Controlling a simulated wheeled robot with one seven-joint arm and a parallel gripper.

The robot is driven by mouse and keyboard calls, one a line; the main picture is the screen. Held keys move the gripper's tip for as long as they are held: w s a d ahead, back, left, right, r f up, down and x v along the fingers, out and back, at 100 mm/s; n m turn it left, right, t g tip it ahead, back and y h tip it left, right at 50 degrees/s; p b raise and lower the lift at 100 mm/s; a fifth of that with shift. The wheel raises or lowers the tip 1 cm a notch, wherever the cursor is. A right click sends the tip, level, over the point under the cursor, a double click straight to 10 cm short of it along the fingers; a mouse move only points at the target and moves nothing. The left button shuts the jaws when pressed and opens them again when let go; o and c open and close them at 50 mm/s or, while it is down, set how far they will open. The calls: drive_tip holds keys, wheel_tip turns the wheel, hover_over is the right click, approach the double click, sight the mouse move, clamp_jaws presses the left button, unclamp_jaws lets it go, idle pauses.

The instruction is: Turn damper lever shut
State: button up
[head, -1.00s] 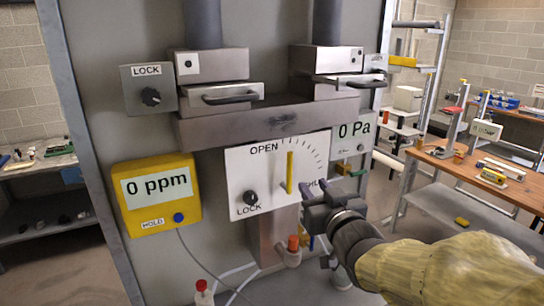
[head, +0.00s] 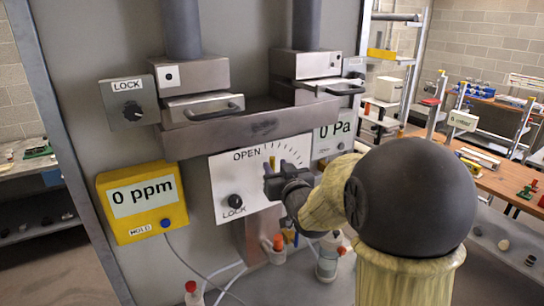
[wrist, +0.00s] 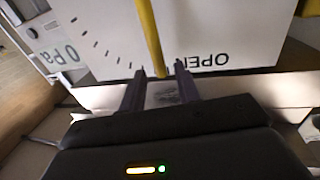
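The white damper panel (head: 240,172) is marked OPEN at the top, with a dial scale and a dark LOCK knob (head: 235,201). The yellow damper lever (head: 272,162) stands about upright beside OPEN; its lower part is hidden behind my gripper (head: 276,178). In the wrist view the panel is upside down, and the lever (wrist: 150,38) runs down from the top edge. Its end lies between the two dark fingertips of my gripper (wrist: 158,82). The fingers are apart, with a gap on each side of the lever. The SHUT end of the scale is hidden behind my arm.
A yellow 0 ppm meter (head: 143,202) hangs left of the panel and a 0 Pa display (head: 333,139) right of it. Metal drawers with handles (head: 204,107) sit above. Bottles (head: 329,258) stand below. A wooden bench (head: 505,170) is at the right.

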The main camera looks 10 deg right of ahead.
sight(273, 163)
drive_tip(key=shift+w+a+p, duration=0.15)
drive_tip(key=shift+w+p, duration=0.2)
drive_tip(key=shift+w, duration=0.6)
drive_tip(key=shift+w+a+p, duration=0.1)
drive_tip(key=shift+w+p, duration=0.25)
drive_tip(key=shift+w, duration=0.6)
drive_tip(key=shift+c, duration=0.4)
clamp_jaws()
